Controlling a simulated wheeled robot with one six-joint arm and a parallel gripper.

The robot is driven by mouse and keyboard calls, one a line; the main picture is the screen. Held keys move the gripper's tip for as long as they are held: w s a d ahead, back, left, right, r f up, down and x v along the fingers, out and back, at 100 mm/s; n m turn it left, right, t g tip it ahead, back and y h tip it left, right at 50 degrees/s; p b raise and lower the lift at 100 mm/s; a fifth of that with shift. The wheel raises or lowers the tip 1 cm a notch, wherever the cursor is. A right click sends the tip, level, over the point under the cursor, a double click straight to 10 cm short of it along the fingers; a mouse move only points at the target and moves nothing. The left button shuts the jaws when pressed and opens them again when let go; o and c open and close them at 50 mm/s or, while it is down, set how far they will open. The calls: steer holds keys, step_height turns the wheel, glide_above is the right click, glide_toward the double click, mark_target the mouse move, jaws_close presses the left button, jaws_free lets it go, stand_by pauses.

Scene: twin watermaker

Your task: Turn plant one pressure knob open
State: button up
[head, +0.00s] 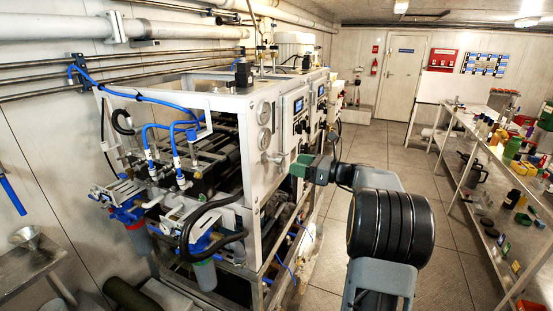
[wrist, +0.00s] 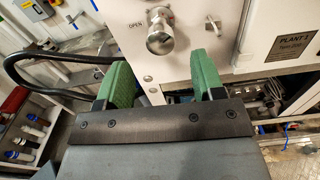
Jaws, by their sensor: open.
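The pressure knob (wrist: 160,34) is a round silver metal knob on the white panel, with the word OPEN printed to its left. It also shows in the head view (head: 267,157) on the front face of the near machine, below two round gauges. My gripper (wrist: 164,66) has two green fingers spread apart with nothing between them. The knob lies ahead of the gap between the fingertips, apart from both of them. In the head view my gripper (head: 300,166) is just to the right of the knob.
A plant label plate (wrist: 291,42) sits on the panel at the right; its number is hard to read. A black hose (wrist: 45,75) loops at the left. In the head view, a shelf with bottles (head: 490,150) stands right, with open floor (head: 385,145) between.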

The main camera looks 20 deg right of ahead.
mark_target(283, 162)
steer(key=p+x, duration=0.1)
steer(key=x, duration=0.6)
steer(key=shift+w+a, duration=0.25)
steer(key=shift+w, duration=0.05)
steer(key=c, duration=0.9)
steer(key=shift+f, duration=0.1)
